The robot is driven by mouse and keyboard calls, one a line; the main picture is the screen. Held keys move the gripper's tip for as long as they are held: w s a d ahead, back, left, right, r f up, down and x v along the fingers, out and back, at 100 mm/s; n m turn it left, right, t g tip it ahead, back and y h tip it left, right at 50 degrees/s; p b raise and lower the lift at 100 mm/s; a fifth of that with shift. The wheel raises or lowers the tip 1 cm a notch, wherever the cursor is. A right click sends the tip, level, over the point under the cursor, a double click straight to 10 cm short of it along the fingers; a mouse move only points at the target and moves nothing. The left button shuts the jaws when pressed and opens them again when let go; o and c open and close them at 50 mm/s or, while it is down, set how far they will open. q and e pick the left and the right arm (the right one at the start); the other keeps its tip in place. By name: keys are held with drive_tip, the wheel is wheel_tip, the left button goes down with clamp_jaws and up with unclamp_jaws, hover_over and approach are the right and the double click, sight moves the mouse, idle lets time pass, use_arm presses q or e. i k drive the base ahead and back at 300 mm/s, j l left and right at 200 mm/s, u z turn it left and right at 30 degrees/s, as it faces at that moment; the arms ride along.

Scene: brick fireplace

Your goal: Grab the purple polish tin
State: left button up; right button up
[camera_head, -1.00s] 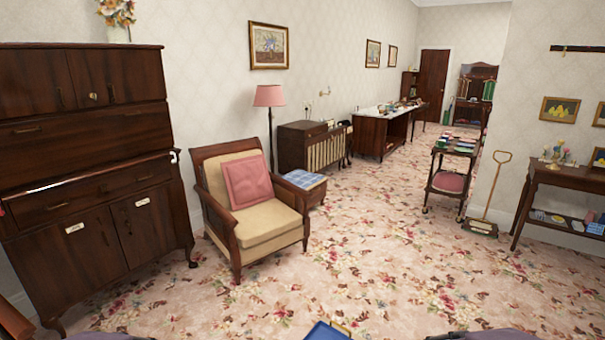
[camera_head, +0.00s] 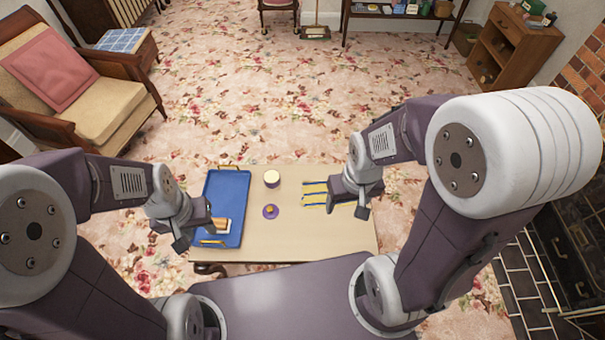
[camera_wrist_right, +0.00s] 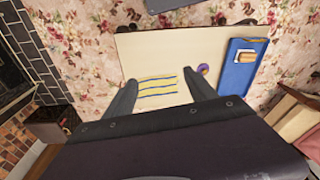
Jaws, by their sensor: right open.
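The purple polish tin (camera_head: 270,211) is small and round with an orange spot on top. It sits on the low cream table (camera_head: 300,247), just right of the blue tray. In the right wrist view the tin (camera_wrist_right: 203,69) shows just beyond one fingertip. My right gripper (camera_head: 348,208) is open and empty, above the table to the right of the tin; its two fingers stand apart in the wrist view (camera_wrist_right: 160,82). My left gripper (camera_head: 198,234) appears open, over the tray to the left of the tin. Neither gripper touches the tin.
The blue tray (camera_head: 229,190) holds a small brush-like item (camera_head: 222,227). A cream-topped round container (camera_head: 272,178) stands behind the tin. Several yellow and blue strips (camera_head: 315,194) lie by my right gripper. An armchair (camera_head: 100,112) is at left, a fireplace (camera_head: 570,245) at right.

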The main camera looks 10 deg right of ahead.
sight(271, 178)
drive_tip(key=i+j+u, duration=0.2)
drive_tip(key=u, duration=0.15)
drive_tip(key=i+j+u, duration=0.15)
drive_tip(key=i+u, duration=0.2)
drive_tip(key=k, duration=0.05)
